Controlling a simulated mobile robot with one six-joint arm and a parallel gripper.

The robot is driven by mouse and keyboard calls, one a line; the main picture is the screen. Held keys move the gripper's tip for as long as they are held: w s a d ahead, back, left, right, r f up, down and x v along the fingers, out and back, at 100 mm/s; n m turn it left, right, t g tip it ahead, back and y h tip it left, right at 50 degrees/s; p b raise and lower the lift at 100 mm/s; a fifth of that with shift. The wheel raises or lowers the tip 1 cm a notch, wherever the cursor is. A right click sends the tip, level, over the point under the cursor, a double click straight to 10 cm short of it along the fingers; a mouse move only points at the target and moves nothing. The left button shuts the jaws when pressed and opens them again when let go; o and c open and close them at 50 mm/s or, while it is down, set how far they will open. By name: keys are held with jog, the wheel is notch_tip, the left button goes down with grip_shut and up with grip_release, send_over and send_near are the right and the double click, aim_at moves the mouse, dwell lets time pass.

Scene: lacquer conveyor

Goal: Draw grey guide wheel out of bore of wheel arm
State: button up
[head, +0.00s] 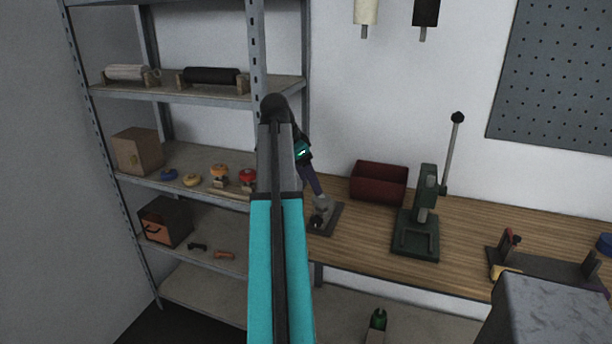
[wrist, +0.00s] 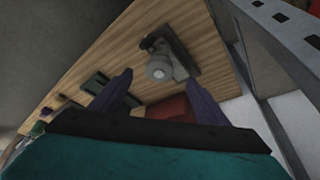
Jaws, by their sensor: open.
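The grey guide wheel (wrist: 158,71) shows in the wrist view as a pale round disc with a small centre. It sits at the end of the wheel arm (wrist: 178,60), which stands on a dark base plate on the wooden bench. The bore is hidden. In the head view the wheel arm with its base plate (head: 327,219) is small and partly covered, and I cannot tell the wheel apart clearly. My gripper (head: 316,187) is open and empty, above and beside the fixture. In the wrist view its two purple fingers stand either side of the wheel's line of sight, apart from it.
A dark red bin (head: 378,183) and a green arbor press (head: 416,222) stand on the bench to the right of the fixture. A metal shelf rack (head: 257,50) with several coloured wheels is close on the left. Bare bench (head: 364,232) lies between fixture and press.

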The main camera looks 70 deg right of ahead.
aim_at(326, 196)
jog(key=shift+p+x, duration=0.95)
jog(key=shift+x, duration=5.2)
jog(key=c, duration=1.2)
jog(key=shift+c, duration=0.2)
jog(key=shift+r+p, duration=2.05)
jog(key=shift+r, duration=1.25)
jog(key=shift+r+p, duration=0.85)
jog(key=shift+r, duration=0.55)
jog(key=shift+s, duration=0.15)
